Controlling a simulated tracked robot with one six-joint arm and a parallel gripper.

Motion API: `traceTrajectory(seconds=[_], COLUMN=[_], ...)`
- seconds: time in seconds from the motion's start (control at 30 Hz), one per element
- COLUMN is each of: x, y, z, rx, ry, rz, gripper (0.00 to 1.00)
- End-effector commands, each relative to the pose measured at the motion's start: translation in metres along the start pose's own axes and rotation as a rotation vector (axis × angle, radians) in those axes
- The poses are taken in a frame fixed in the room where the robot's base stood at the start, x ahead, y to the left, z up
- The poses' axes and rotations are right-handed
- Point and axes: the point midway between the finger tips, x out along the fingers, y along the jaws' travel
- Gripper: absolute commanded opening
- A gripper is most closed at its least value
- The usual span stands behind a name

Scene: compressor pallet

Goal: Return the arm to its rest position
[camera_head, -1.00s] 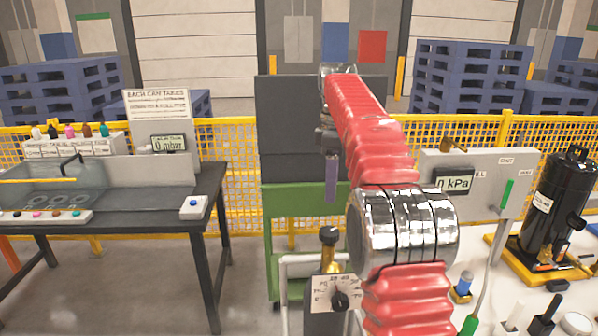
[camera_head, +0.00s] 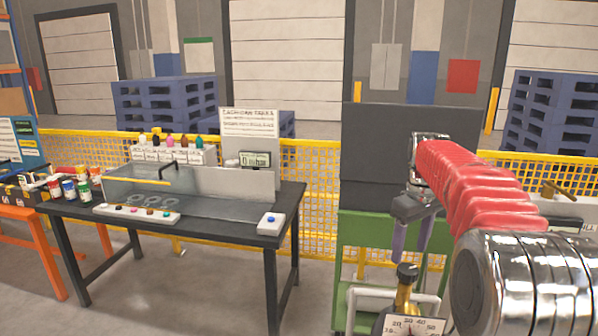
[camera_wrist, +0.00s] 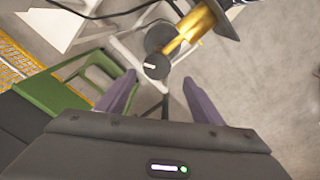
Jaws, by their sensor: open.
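My red-sleeved arm with silver joint bands reaches up from the lower right in the head view. My gripper (camera_head: 409,236) hangs at its far end with purple fingers pointing down, in front of a green cart (camera_head: 377,231). In the wrist view my gripper (camera_wrist: 156,98) shows its two purple fingers spread wide apart, with nothing held between them. A brass fitting with a black knob (camera_head: 405,282) stands below and in front of the gripper. In the wrist view the brass fitting (camera_wrist: 188,32) lies beyond the fingertips, and I cannot tell the distance.
A black table (camera_head: 290,205) with a clear tank and a row of bottles stands at the left. A yellow mesh fence (camera_head: 318,205) runs behind. A dial plate (camera_head: 412,325) is low in front. Open floor (camera_head: 190,290) lies under and before the table.

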Motion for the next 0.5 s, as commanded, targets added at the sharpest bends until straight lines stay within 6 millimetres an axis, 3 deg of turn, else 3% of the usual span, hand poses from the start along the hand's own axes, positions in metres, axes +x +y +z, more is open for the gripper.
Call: traceTrajectory(seconds=[0.5], x=[0.004], y=[-0.086], z=[0.070], rx=[0.334], ry=[0.092], rz=[0.040], gripper=[0.61])
